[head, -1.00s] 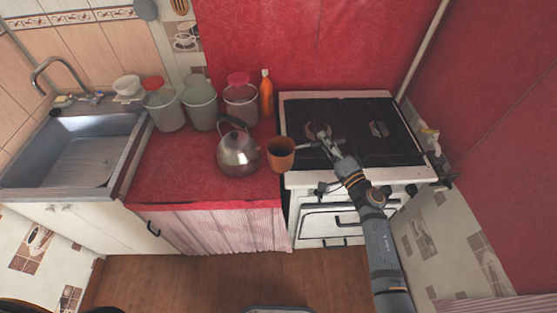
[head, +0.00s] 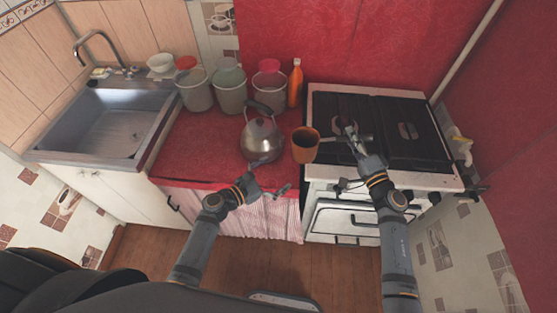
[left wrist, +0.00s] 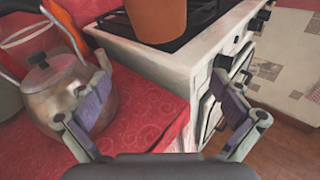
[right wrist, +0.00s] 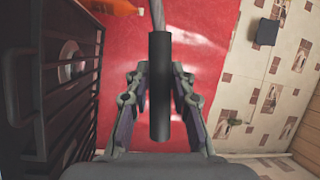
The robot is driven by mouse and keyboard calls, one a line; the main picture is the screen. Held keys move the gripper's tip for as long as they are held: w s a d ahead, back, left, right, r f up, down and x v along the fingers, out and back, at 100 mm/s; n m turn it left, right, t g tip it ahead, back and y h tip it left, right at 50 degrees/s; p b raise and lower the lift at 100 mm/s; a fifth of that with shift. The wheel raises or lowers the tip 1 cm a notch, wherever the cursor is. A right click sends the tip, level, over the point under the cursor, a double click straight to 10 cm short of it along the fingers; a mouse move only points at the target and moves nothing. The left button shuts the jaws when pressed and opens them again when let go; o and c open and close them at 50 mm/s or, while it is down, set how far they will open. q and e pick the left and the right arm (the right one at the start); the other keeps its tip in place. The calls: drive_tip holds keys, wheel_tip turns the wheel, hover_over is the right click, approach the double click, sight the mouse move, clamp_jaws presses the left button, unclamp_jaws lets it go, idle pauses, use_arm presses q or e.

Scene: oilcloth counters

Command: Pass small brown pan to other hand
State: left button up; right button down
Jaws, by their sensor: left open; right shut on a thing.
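The small brown pan (head: 305,147) is in the head view, between the kettle and the stove. Its dark handle points right to my right gripper (head: 352,138), which is shut on it. In the right wrist view the dark handle (right wrist: 159,85) stands between the fingers. My left gripper (head: 273,176) is open and empty, in front of the counter, left of and nearer than the pan. In the left wrist view the pan (left wrist: 157,18) is at the top, beyond the open fingers; its upper part is cut off.
A metal kettle (head: 261,140) stands on the red counter (head: 205,150), close behind my left gripper. Several lidded jars and an orange bottle (head: 295,84) stand at the back. The stove (head: 430,180) is at right, the sink (head: 105,130) at left.

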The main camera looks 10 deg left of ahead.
use_arm(q)
drive_tip(key=n+t+h, duration=0.1)
approach(313, 138)
use_arm(e)
drive_tip(key=shift+r, duration=0.15)
use_arm(q)
drive_tip(key=x, duration=0.7)
drive_tip(key=shift+w+d+f, duration=0.1)
drive_tip(key=shift+w+d, duration=0.1)
drive_tip(key=shift+d, duration=0.05)
drive_tip(key=c, duration=1.6)
drive_tip(key=shift+c, duration=0.6)
use_arm(e)
drive_tip(key=c, duration=1.1)
unclamp_jaws()
